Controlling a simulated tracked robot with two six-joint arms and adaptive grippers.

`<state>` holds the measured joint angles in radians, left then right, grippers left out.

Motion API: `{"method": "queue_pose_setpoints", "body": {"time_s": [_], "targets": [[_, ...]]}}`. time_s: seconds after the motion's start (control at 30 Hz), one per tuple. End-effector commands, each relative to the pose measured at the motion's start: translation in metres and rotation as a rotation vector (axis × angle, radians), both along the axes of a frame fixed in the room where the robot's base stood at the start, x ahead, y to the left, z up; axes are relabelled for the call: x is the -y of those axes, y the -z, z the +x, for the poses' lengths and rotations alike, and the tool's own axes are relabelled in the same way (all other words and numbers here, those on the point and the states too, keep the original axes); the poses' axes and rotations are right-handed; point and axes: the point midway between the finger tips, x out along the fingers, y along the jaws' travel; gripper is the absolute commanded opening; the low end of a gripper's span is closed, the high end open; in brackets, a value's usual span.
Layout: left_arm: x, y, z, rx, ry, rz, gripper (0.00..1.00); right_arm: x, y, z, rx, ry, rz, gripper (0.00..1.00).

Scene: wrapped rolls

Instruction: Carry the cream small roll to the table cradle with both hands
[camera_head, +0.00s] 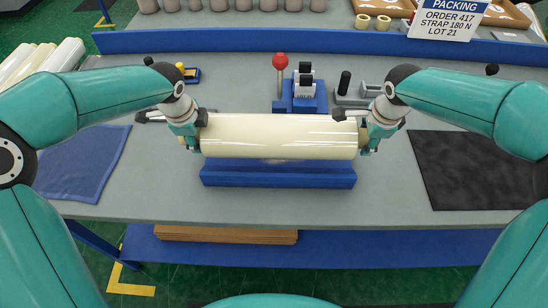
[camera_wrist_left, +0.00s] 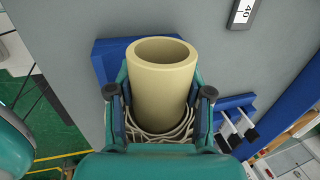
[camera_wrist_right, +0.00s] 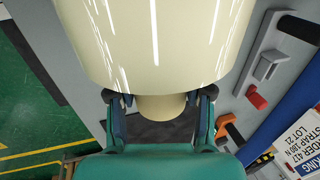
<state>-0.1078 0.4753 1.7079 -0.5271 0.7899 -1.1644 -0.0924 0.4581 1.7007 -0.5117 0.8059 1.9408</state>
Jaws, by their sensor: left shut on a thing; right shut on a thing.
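The cream small roll (camera_head: 280,133) lies level across the middle of the table, left to right. It is directly over the blue table cradle (camera_head: 278,180); whether it touches the cradle is hard to tell. My left gripper (camera_head: 192,138) is shut on the roll's left end, with the hollow core (camera_wrist_left: 160,85) between its fingers in the left wrist view. My right gripper (camera_head: 368,137) is shut on the right end. In the right wrist view the core end (camera_wrist_right: 162,107) sits between its fingers, with the wide roll body (camera_wrist_right: 150,40) beyond.
A red-knobbed lever (camera_head: 280,62) and a blue device (camera_head: 304,92) stand just behind the roll. A blue cloth (camera_head: 82,165) lies at left, a black mat (camera_head: 465,170) at right. Other rolls (camera_head: 50,58) are at far left. A blue rail (camera_head: 220,41) bounds the back.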

Motion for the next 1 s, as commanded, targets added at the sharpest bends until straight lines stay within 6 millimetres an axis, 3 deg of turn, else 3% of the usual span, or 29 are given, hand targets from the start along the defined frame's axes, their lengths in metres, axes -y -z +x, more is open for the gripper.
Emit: {"method": "queue_pose_setpoints", "body": {"time_s": [0.27,0.87,0.9,1.0], "targets": [[0.000,0.009,0.000,0.001,-0.001,0.000,0.00,0.000,0.009,0.000,0.001,0.000,0.000,0.00],[-0.001,0.050,0.000,0.001,-0.003,-0.001,0.00,-0.001,0.050,0.001,0.001,-0.001,0.001,0.00],[-0.001,0.050,0.000,0.000,-0.003,-0.001,0.52,-0.001,0.050,0.000,0.000,-0.001,0.001,0.52],[-0.001,0.047,0.000,0.000,-0.003,-0.001,0.69,-0.001,0.047,0.000,0.000,-0.001,0.001,0.69]]}}
